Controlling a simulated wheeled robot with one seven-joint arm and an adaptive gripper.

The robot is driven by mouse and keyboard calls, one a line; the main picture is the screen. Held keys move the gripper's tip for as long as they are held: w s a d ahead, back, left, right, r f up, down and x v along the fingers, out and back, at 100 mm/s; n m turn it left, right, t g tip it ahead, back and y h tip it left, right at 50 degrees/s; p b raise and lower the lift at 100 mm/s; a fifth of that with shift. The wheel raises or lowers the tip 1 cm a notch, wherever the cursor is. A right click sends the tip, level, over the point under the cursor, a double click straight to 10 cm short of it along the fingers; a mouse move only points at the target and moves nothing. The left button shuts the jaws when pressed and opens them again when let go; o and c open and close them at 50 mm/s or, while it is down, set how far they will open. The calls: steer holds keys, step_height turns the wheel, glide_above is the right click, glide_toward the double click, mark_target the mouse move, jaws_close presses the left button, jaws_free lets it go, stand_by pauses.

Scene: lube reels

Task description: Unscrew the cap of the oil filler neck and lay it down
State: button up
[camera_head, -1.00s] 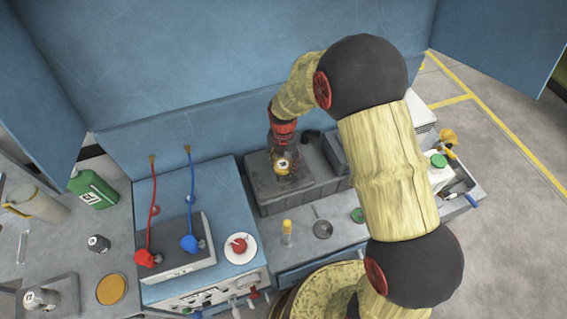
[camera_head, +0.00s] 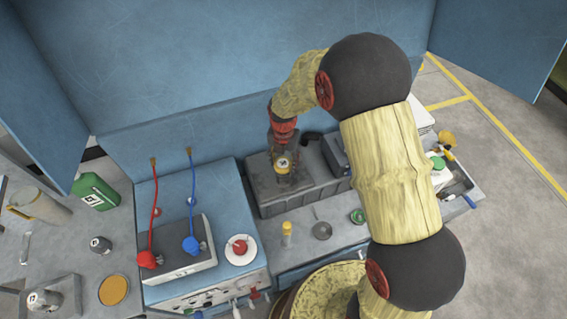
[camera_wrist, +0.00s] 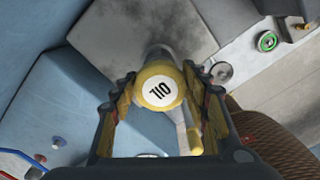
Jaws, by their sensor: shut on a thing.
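The yellow cap (camera_wrist: 159,88) has a round white face marked OIL and sits between my fingers in the wrist view. It also shows in the head view (camera_head: 283,164), above the dark grey block (camera_head: 262,187) at the back of the bench. My gripper (camera_wrist: 159,92) is shut on the cap, with one finger on each side; it also shows in the head view (camera_head: 284,172), pointing down. A grey filler neck (camera_wrist: 158,51) shows partly behind the cap. The cap hides where it meets the neck, so I cannot tell whether they touch.
A blue cabinet (camera_head: 195,215) with red and blue hoses is to the left. Bare bench lies between the small items.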

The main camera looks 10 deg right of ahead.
mark_target(283, 162)
steer(key=shift+r, duration=0.2)
steer(key=shift+r+p, duration=1.55)
steer(key=shift+r, duration=0.9)
steer(key=shift+f, duration=0.1)
